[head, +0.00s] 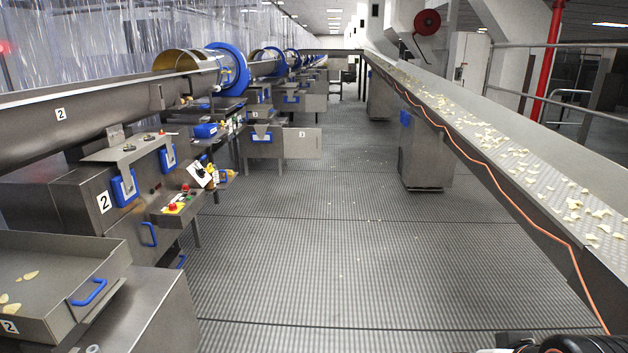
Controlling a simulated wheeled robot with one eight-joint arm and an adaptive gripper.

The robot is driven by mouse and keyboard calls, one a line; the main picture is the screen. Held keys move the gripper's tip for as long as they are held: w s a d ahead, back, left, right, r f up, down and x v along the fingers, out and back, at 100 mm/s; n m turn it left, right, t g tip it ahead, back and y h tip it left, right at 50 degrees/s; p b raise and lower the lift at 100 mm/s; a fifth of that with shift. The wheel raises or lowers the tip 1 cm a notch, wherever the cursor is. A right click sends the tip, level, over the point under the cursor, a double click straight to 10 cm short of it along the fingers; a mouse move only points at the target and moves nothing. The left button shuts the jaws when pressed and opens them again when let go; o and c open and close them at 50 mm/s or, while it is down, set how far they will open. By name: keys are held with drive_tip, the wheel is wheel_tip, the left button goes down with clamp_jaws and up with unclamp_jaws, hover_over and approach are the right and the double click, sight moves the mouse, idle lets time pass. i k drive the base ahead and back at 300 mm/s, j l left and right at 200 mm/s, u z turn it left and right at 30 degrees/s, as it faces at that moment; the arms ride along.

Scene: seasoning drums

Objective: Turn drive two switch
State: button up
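Station 2, marked with a "2" plate (104,201), stands at the left. On its front is a small control panel (174,208) with a red button, a yellow patch and other small controls. Just behind it is a tilted white plate with yellow and black parts (203,174), which may carry a switch. The controls are too small for me to read labels or switch positions, so I cannot tell which is the drive two switch. My gripper's fingers are not in view; only a dark piece, perhaps of my arm, shows at the bottom right edge.
A metal tray (60,308) with a blue handle (88,292) stands at the near left. Seasoning drums with blue rings (236,70) line the left. A conveyor with chips (520,150) and an orange cable runs along the right. The ribbed floor aisle (300,240) between is clear.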

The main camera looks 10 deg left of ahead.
sight(173, 207)
drive_tip(key=i+u, duration=0.15)
drive_tip(key=i, duration=0.35)
drive_tip(key=i+l+u, duration=0.15)
drive_tip(key=i, duration=0.4)
drive_tip(key=i+u, duration=0.15)
drive_tip(key=i, duration=0.35)
drive_tip(key=i+l+u, duration=0.15)
drive_tip(key=i, duration=0.35)
drive_tip(key=i+j+u, duration=0.2)
drive_tip(key=i+u, duration=0.75)
drive_tip(key=i, duration=0.15)
drive_tip(key=i+l+u, duration=0.15)
drive_tip(key=i+u, duration=0.3)
drive_tip(key=i+j, duration=0.2)
drive_tip(key=i, duration=0.35)
drive_tip(key=i+j, duration=0.15)
drive_tip(key=i, duration=0.35)
drive_tip(key=z, duration=0.05)
